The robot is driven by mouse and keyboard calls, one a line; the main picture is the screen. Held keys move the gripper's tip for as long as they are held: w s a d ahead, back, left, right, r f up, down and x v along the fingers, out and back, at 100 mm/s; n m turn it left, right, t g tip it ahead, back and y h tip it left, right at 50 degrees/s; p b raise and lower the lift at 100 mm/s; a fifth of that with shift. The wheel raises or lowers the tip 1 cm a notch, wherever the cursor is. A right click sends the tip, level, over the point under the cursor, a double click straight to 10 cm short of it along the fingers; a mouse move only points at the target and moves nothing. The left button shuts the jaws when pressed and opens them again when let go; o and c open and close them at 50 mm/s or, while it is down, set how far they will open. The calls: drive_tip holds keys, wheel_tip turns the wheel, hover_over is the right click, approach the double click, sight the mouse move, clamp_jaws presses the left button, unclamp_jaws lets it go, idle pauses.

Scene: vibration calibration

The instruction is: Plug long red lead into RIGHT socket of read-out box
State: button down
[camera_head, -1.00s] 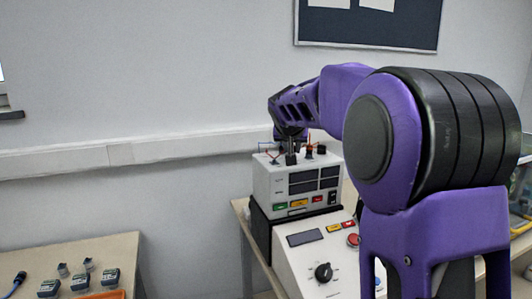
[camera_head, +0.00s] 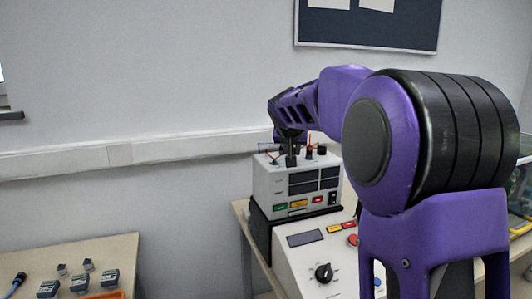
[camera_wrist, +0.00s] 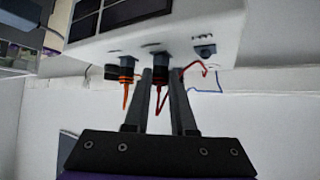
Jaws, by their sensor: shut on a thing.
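The white read-out box (camera_head: 263,185) stands on a dark stand in the head view; its white body (camera_wrist: 225,25) shows at the top of the wrist view, with sockets along its near edge. My gripper (camera_wrist: 161,76) is shut on the plug of the red lead (camera_wrist: 160,104), whose dark body sits between the fingertips. The plug is at the middle socket (camera_wrist: 157,47); I cannot tell how deep it is in. An orange plug (camera_wrist: 126,74) is at the socket to its left. The right-hand socket (camera_wrist: 205,50) shows no plug. My gripper (camera_head: 290,157) is above the box in the head view.
A white console with a black knob (camera_head: 324,273) stands in front of the box. A table (camera_head: 100,250) at left holds several small grey devices and a blue connector (camera_head: 19,279). My arm covers the right side of the view.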

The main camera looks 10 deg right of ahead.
drive_tip(key=shift+f, duration=0.25)
idle(0.5)
drive_tip(key=shift+a+m+h, duration=0.25)
drive_tip(key=shift+m+h, duration=0.15)
drive_tip(key=shift+m, duration=0.1)
drive_tip(key=shift+w+a+f+m+g+h, duration=0.1)
drive_tip(key=shift+w+m+g+h, duration=0.05)
drive_tip(key=shift+m+g+h, duration=0.75)
drive_tip(key=shift+m+h, duration=0.2)
drive_tip(key=shift+m, duration=0.4)
drive_tip(key=shift+w+a+m+g+h, duration=0.1)
drive_tip(key=shift+w+m+g+h, duration=0.05)
drive_tip(key=shift+m+g+h, duration=0.2)
drive_tip(key=shift+m+g+h+p, duration=0.25)
drive_tip(key=shift+m+g+p, duration=0.15)
drive_tip(key=shift+m, duration=0.25)
